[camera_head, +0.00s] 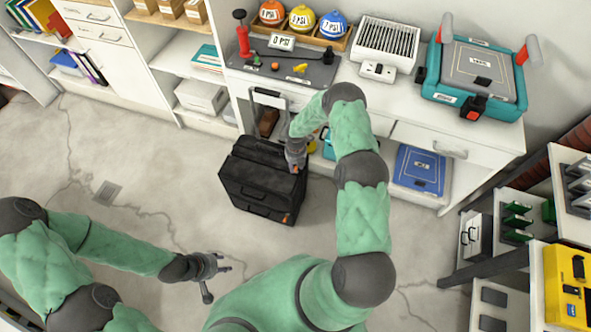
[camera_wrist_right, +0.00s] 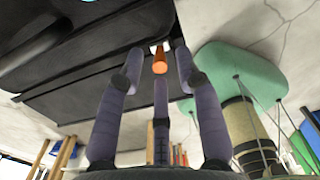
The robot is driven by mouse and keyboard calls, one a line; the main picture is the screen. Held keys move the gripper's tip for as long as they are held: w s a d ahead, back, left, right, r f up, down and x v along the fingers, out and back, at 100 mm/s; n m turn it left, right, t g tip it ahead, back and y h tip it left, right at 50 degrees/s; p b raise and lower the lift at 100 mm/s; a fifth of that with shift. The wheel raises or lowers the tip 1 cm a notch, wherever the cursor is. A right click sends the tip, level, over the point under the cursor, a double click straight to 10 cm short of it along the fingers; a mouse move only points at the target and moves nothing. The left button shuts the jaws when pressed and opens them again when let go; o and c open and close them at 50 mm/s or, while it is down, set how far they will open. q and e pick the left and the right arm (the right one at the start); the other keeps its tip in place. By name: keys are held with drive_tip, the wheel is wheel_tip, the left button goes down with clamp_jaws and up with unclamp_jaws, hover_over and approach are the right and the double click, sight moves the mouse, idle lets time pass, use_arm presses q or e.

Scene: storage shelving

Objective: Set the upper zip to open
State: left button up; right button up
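A black suitcase (camera_head: 262,182) stands on the floor below the workbench. An orange zip pull (camera_wrist_right: 159,60) on it shows in the right wrist view, between the fingertips of my right gripper (camera_wrist_right: 159,68). Gaps show between the pull and the two side fingers; the middle finger is just below it. My right gripper (camera_head: 296,162) is at the suitcase's upper right edge in the head view and hides part of it. Another orange tab (camera_head: 286,218) shows at the suitcase's lower right corner. My left gripper (camera_head: 220,279) is open and empty over the floor, apart from the suitcase.
Shelving with a yellow case (camera_head: 565,285) stands at right. Floor (camera_head: 130,165) at left is clear.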

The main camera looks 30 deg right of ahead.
sight(296, 170)
drive_tip(key=shift+f, duration=1.25)
drive_tip(key=shift+c, duration=0.3)
clamp_jaws()
